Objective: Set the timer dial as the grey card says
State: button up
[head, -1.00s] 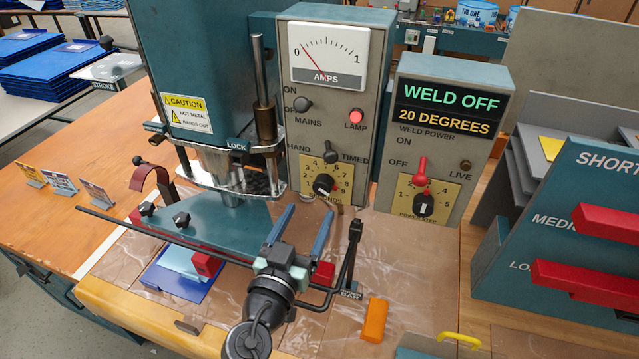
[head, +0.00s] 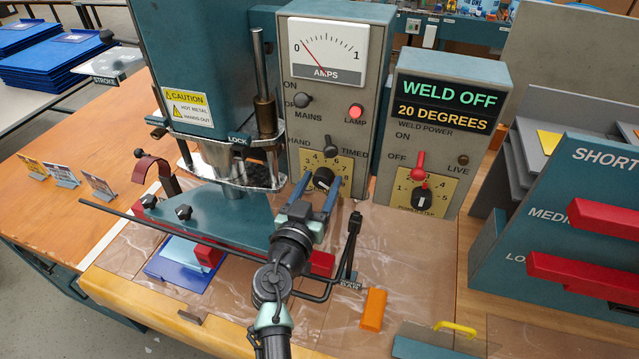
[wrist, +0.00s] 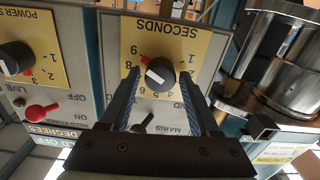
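The timer dial (head: 323,179) is a black knob with a white mark on a yellow SECONDS plate (head: 340,161), low on the grey welder panel. In the wrist view the dial (wrist: 159,74) appears upside down, between my fingers. I cannot tell exactly which number its mark meets. My gripper (head: 316,192) is open, with one blue finger on each side of the dial and gaps showing in the wrist view (wrist: 160,80). The grey card (head: 61,175) stands between a yellow and a pinkish card on the wooden bench at left; its print is too small to read.
The HAND/TIMED switch (head: 331,144) is just above the dial. The power box (head: 450,120) to the right reads WELD OFF, 20 DEGREES and has its own power step knob (head: 421,198). A teal welding press (head: 195,65) stands close on the left.

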grip_shut()
